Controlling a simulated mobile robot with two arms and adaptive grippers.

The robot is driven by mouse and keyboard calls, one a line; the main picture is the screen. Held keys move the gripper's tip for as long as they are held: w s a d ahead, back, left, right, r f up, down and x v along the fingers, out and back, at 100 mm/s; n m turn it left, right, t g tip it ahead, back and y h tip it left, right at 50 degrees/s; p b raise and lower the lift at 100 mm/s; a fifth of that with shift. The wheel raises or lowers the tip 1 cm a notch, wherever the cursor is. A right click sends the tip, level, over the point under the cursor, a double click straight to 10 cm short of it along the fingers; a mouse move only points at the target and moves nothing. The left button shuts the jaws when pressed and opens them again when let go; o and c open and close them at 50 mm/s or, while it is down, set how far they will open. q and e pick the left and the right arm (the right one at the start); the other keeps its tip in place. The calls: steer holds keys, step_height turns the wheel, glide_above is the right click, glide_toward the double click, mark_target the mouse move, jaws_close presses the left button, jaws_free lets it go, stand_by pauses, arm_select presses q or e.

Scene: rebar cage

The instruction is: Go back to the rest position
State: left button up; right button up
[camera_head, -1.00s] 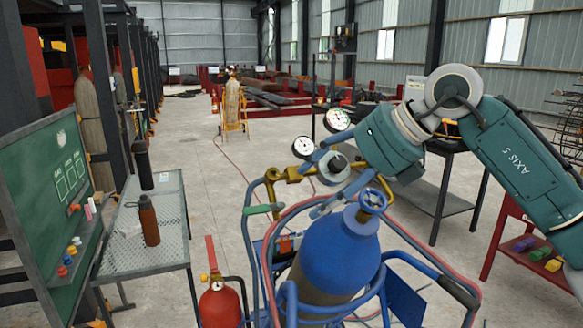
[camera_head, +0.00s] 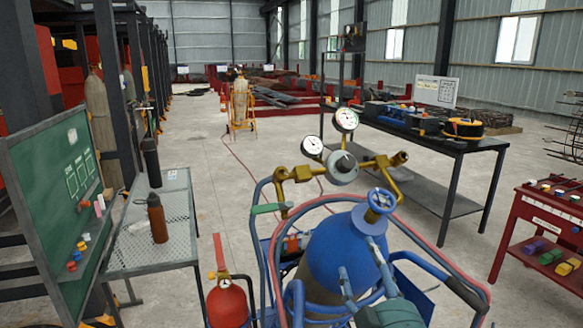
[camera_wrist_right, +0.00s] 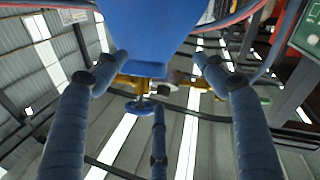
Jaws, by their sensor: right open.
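My right gripper (camera_head: 358,262) is at the bottom of the head view, low in front of the blue gas cylinder (camera_head: 332,245). Its blue-grey fingers are spread and hold nothing. In the right wrist view the open gripper (camera_wrist_right: 160,76) has several fingers around empty space, with the blue cylinder (camera_wrist_right: 148,30) above. Whether a finger touches the cylinder I cannot tell. The cylinder's blue valve wheel (camera_head: 381,201) and the brass regulator (camera_head: 296,174) with two gauges are free of the gripper. My left gripper is not in view.
Red hoses and the blue trolley frame (camera_head: 441,274) surround the cylinder. A red fire extinguisher (camera_head: 227,303) stands left of it, near a mesh table (camera_head: 185,215) and green board (camera_head: 30,170). A dark workbench (camera_head: 440,205) and red cart (camera_head: 508,228) stand right. Floor between is open.

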steer(key=s+d+f+m+g+h, duration=0.1)
steer(key=s+d+f+m+g, duration=0.2)
steer(key=s+f, duration=0.6)
steer(key=s+d+f+m+g+h, duration=0.15)
steer(key=s+f+g, duration=0.4)
steer(key=f, duration=0.75)
steer(key=s+f+g+y, duration=0.1)
steer(key=s+f+g, duration=0.3)
steer(key=s, duration=0.5)
steer(key=s+f+g, duration=0.3)
steer(key=s+f, duration=0.3)
steer(key=s, duration=0.4)
step_height(320, 180, down, 25)
steer(key=s+g, duration=0.1)
steer(key=s+d+f+g, duration=0.1)
steer(key=s+d+f, duration=0.2)
steer(key=s+f, duration=1.4)
steer(key=shift+s+d, duration=0.15)
steer(key=shift+s, duration=0.25)
steer(key=shift+n+g, duration=0.25)
